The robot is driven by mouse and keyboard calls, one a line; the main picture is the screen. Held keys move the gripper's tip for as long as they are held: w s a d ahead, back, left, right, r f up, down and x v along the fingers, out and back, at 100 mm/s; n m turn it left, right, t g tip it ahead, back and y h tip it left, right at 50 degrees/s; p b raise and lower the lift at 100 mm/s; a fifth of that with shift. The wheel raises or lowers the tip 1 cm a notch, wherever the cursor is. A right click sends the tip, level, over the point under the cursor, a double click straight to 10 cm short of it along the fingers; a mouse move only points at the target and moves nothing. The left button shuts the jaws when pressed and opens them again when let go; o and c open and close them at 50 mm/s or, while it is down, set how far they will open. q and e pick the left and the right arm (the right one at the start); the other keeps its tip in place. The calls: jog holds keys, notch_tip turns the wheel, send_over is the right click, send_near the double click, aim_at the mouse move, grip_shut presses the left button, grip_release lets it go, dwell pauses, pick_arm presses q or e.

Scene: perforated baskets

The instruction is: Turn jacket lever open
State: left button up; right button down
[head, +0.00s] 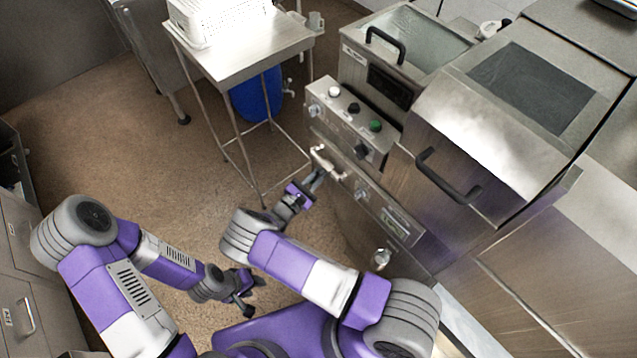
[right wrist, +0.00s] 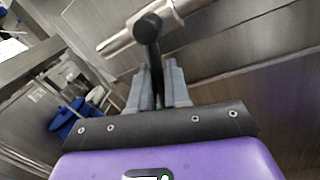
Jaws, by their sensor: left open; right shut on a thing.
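The jacket lever shows in the head view as a pale metal bar (head: 323,160) on the front of the steel machine, below the control panel. My right gripper (head: 318,177) is at this lever. In the right wrist view, a black handle (right wrist: 149,37) joins a shiny metal bar (right wrist: 122,41), and its stem runs down between the fingers of my right gripper (right wrist: 161,85), which are shut on it. The fingers hide the lower end of the stem. My left gripper (head: 248,291) is open and empty above the floor, away from the machine.
The control panel (head: 345,115) with several knobs sits above the lever. Black door handles (head: 448,178) stick out to its right and above. A steel table (head: 245,50) with a white perforated basket (head: 215,18) and a blue container (head: 256,95) stand behind left. The floor at left is clear.

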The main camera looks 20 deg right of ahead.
jog(key=shift+w+a+m+b, duration=0.15)
jog(key=shift+w+m+b, duration=0.25)
jog(key=shift+m+b, duration=0.6)
jog(key=shift+w+r+m+h+b, duration=0.2)
jog(key=shift+r+m+h+b, duration=0.1)
jog(key=shift+m, duration=0.4)
jog(key=c, duration=1.3)
grip_release()
jog(key=shift+c, duration=0.2)
jog(key=shift+a, duration=0.15)
jog(key=r+v, duration=0.1)
jog(key=v, duration=0.6)
jog(key=shift+a+f, duration=0.2)
jog(key=shift+f, duration=0.25)
jog(key=shift+s, duration=0.1)
